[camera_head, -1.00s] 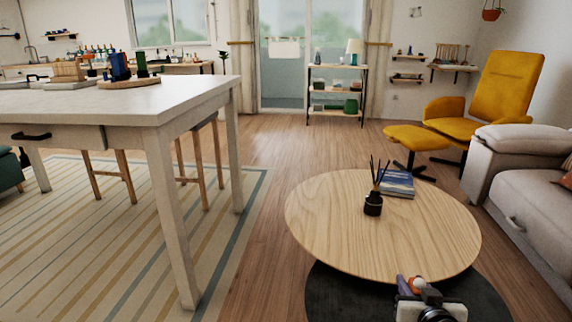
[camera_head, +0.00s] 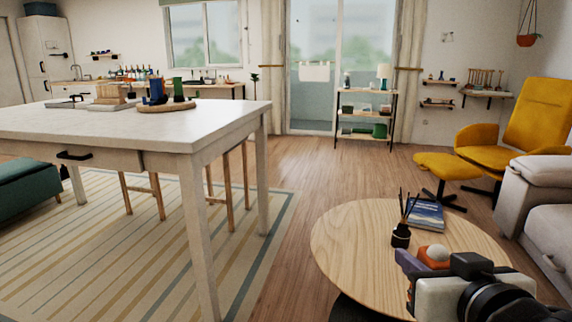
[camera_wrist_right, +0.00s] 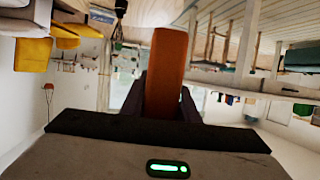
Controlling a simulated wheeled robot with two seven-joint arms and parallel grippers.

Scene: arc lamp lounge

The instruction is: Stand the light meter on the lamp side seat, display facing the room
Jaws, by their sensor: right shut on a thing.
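The light meter is an orange block with a pale dome (camera_head: 437,253), low at the right of the head view. My right gripper (camera_head: 428,264) is shut on it and holds it up in front of the round wooden table. In the wrist view the orange body (camera_wrist_right: 167,70) stands between the two dark purple fingers. Its display cannot be made out. No arc lamp shows, so I cannot tell which seat is the lamp side one. A yellow armchair (camera_head: 540,115) and a grey sofa (camera_head: 540,195) stand at the right. My left gripper is out of view.
The round table (camera_head: 345,245) bears a black reed diffuser (camera_head: 401,236) and a blue book (camera_head: 426,213). A yellow footstool (camera_head: 447,166) stands before the armchair. A tall white table (camera_head: 110,122) fills the left. Wooden floor (camera_head: 310,165) is open between the tables.

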